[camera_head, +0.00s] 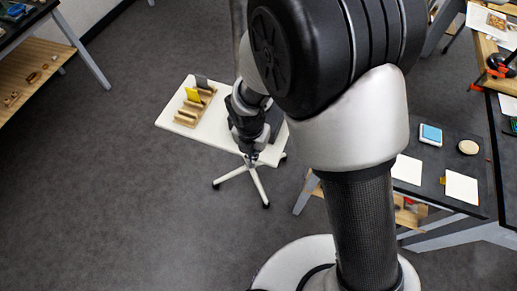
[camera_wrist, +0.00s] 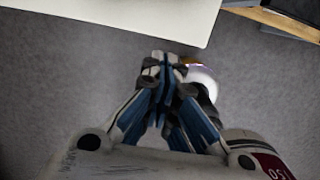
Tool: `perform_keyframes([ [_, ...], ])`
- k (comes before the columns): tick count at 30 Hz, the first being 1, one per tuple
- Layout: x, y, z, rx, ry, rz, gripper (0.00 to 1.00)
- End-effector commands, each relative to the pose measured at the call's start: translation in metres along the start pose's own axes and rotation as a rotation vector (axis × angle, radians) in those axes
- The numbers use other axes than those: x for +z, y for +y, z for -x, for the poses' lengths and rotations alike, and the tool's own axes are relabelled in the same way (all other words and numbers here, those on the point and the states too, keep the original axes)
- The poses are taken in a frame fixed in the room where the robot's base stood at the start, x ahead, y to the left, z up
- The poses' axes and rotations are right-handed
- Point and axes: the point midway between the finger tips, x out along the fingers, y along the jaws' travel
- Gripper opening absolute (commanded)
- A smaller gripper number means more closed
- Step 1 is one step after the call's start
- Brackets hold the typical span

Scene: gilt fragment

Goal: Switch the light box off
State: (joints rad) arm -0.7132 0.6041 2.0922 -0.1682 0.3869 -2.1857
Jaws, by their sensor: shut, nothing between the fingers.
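My gripper (camera_head: 250,152) is at the right part of a small white wheeled table (camera_head: 215,130) in the head view. In the wrist view my gripper (camera_wrist: 165,62) has its fingertips together, shut and empty, with grey floor beyond them. The white table's edge (camera_wrist: 130,12) shows above the fingertips there, apart from them in the picture. I cannot pick out the light box or its switch for certain in either view. My arm hides part of the white table and what may stand on its right side.
A wooden slotted rack (camera_head: 195,107) with a yellow piece (camera_head: 192,95) and a grey piece stands on the white table. A dark table (camera_head: 440,155) at right bears white squares (camera_head: 461,187), a blue pad (camera_head: 431,134) and a round wooden piece (camera_head: 468,147).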

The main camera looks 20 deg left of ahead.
Motion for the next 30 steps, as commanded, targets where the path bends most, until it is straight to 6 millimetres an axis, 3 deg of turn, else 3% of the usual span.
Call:
perform_keyframes([
  [3, -0.007, 0.0, 0.025, 0.001, -0.001, 0.002, 0.0],
  [9, -0.015, 0.0, 0.047, -0.001, 0.001, 0.0, 0.0],
  [30, -0.016, -0.001, 0.051, -0.001, 0.001, -0.006, 0.0],
])
